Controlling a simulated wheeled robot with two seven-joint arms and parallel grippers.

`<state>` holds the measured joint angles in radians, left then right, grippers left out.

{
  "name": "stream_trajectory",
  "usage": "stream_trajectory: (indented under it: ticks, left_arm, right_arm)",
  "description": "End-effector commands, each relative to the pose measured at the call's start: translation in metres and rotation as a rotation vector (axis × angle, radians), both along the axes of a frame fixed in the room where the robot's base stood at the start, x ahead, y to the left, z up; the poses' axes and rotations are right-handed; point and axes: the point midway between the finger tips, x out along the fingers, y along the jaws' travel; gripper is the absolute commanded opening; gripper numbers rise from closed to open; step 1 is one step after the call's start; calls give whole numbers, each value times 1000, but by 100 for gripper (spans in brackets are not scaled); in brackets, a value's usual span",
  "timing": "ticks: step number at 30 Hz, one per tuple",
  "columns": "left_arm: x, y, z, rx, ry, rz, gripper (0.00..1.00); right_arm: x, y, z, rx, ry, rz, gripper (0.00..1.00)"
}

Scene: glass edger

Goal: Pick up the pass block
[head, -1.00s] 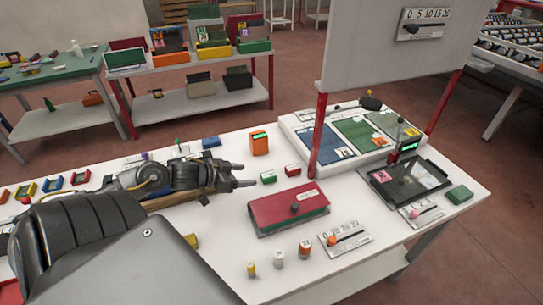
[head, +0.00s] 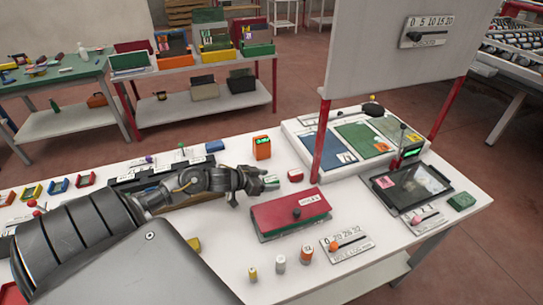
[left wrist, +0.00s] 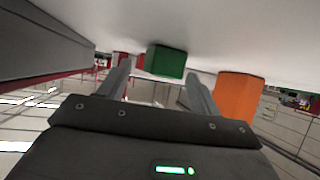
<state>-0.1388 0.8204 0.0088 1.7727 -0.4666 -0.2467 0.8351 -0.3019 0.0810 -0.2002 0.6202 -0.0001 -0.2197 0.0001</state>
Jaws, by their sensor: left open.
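A small green block (head: 272,182), which I take as the pass block, sits on the white table just beyond my left gripper. Any lettering on it is too small to read. My left gripper (head: 258,184) is low over the table, open and empty, its fingers pointing right at the block and partly covering it. In the left wrist view the green block (left wrist: 166,61) shows in the gap between the two spread fingers (left wrist: 158,78), around their tips. I cannot tell whether they touch it. My right gripper is not in view.
A small red block (head: 295,175) stands just right of the green one. An orange device (head: 262,148) stands behind, and close beside one finger in the left wrist view (left wrist: 238,98). A red case (head: 290,212) lies in front.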

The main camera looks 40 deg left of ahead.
Motion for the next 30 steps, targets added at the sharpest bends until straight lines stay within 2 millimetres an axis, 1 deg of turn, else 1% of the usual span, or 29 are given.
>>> stream_trajectory:
  ticks: [3, 8, 9, 21, 30]
  left_arm:
    - [5, -1, -2, -1, -1, 0, 64]
    - [4, -1, -3, 0, 0, 0, 64]
    - [4, -1, -3, 0, 0, 0, 62]
    - [4, -1, -3, 0, 1, 0, 10]
    - [4, -1, -1, 1, 0, 0, 10]
  right_arm:
    - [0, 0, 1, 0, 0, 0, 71]
    - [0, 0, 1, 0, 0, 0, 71]
    - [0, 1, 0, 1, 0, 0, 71]
    - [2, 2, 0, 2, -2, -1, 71]
    - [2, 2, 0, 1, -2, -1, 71]
